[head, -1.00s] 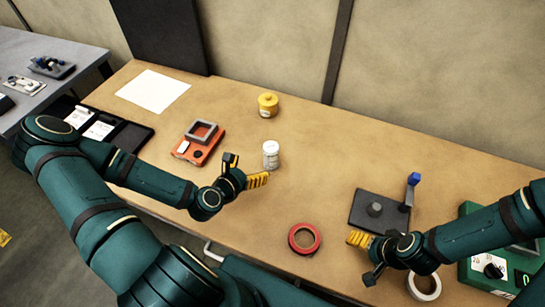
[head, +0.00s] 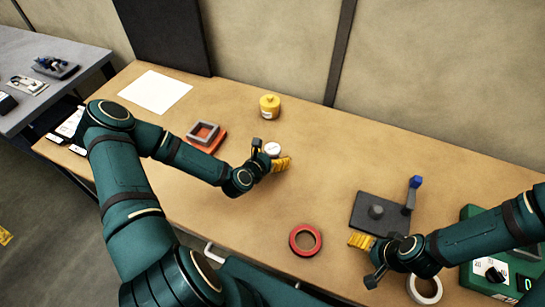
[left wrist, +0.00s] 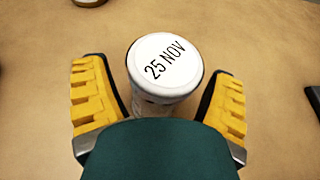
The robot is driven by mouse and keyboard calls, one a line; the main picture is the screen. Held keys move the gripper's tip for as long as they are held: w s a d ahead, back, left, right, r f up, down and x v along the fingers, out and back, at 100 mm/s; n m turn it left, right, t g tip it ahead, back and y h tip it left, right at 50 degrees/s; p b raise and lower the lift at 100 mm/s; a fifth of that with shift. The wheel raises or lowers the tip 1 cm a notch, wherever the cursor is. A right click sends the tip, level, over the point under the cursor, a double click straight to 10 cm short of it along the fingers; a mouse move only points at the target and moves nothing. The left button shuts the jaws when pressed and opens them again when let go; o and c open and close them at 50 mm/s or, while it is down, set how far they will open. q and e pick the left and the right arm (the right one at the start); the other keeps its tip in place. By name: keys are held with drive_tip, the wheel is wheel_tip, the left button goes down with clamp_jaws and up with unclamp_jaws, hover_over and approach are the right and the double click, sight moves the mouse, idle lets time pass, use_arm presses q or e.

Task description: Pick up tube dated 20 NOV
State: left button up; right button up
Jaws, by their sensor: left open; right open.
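A white-lidded tube (head: 272,149) stands on the wooden table, partly hidden behind my left gripper (head: 270,156) in the head view. In the left wrist view the tube's lid (left wrist: 165,64) reads "25 NOV", not 20 NOV. My left gripper is open, with one yellow-padded finger on each side of the tube and visible gaps between; the tube's lower body is mostly hidden. No tube marked 20 NOV can be made out. My right gripper (head: 362,241) is open and empty, low over the front right of the table.
A yellow pot (head: 269,106) stands behind the tube. An orange device with a grey frame (head: 203,134) is left of it. A red ring (head: 305,240), a dark plate with a post (head: 375,215), a tape roll (head: 425,289) and a green box (head: 477,253) lie to the right.

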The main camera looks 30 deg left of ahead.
use_arm(q)
drive_tip(key=c, duration=1.3)
drive_tip(key=shift+c, duration=0.2)
